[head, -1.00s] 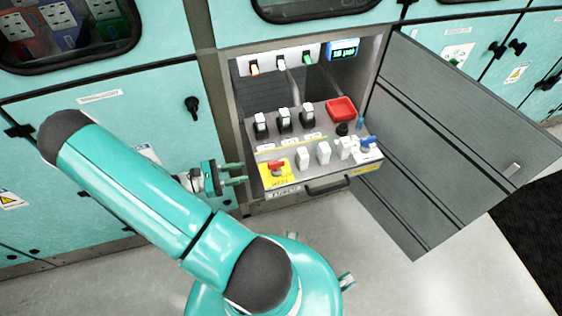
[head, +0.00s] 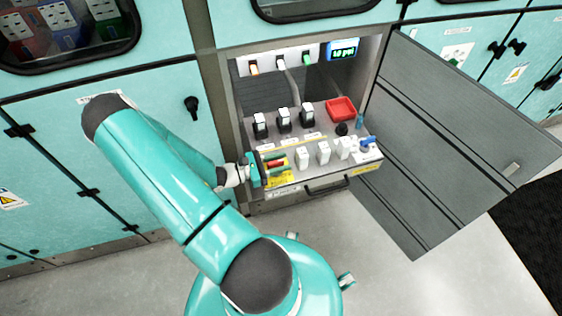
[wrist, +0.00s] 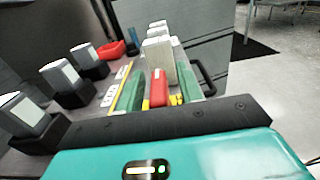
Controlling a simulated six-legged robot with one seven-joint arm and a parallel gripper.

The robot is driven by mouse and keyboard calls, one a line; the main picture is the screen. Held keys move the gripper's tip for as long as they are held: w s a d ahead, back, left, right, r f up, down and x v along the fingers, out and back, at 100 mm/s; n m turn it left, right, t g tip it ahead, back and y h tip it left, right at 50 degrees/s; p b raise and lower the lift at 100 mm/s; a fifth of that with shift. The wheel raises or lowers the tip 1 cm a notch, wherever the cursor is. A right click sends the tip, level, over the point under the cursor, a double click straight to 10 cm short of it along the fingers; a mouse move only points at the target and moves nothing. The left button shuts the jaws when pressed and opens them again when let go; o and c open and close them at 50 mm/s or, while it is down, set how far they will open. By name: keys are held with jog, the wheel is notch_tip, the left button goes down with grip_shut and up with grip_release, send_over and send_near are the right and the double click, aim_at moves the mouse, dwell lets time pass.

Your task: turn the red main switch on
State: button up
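The red main switch (head: 275,164) sits on a yellow plate (head: 277,179) at the front left corner of the grey panel. My gripper (head: 277,164) is at the switch, with one green finger on each side of its red handle. In the wrist view the red handle (wrist: 158,88) stands between the two green fingers, and a gap shows on each side of it. My gripper is open around the handle. The fingers hide part of the switch and its plate in the head view.
White blocks (head: 323,152) stand right of the switch, with a blue-handled valve (head: 368,144) beyond. Black-and-white modules (head: 284,118) stand behind, near a red tray (head: 341,108). A small display (head: 343,50) is above. The grey door (head: 460,130) hangs open at right.

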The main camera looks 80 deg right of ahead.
jog(key=shift+s+d, duration=0.1)
jog(key=shift+s, duration=0.1)
jog(key=shift+c, duration=0.3)
grip_shut()
